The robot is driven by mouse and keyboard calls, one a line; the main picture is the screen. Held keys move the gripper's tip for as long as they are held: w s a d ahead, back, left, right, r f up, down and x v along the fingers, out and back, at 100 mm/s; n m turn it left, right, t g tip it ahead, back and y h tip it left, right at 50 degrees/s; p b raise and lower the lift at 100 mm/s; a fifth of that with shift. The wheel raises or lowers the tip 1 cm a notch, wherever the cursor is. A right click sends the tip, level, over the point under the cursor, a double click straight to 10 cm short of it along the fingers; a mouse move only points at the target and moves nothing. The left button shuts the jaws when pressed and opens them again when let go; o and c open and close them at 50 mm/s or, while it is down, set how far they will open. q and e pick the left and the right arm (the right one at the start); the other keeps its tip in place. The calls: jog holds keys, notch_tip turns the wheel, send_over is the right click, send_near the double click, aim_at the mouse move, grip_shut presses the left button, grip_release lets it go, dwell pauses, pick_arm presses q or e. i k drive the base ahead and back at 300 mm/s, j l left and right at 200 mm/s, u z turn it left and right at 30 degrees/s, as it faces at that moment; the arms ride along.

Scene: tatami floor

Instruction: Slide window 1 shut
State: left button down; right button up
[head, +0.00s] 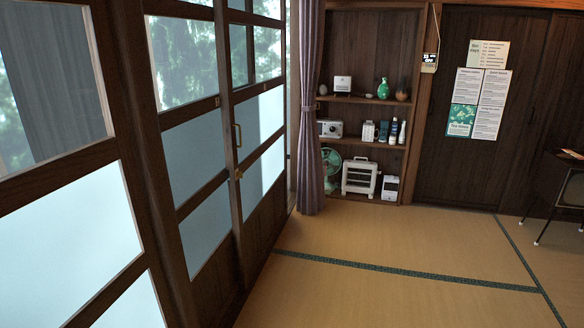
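A row of dark wood-framed sliding glass panels (196,141) runs along the left side of the head view. Trees show through the upper panes and the lower panes are frosted. A brass pull handle (237,136) and a small brass latch (238,173) sit on the stile near the middle of the row. I cannot tell which panel is window 1, and no clear open gap shows from this angle. Neither of my grippers is in view.
Tatami floor (390,291) with dark green borders lies clear ahead. A purple curtain (310,120) hangs at the far end of the panels. Shelves (360,99) with small items stand behind it. A dark table (562,180) is at the right edge.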

aim_at(254, 117)
jog(key=i, duration=1.8)
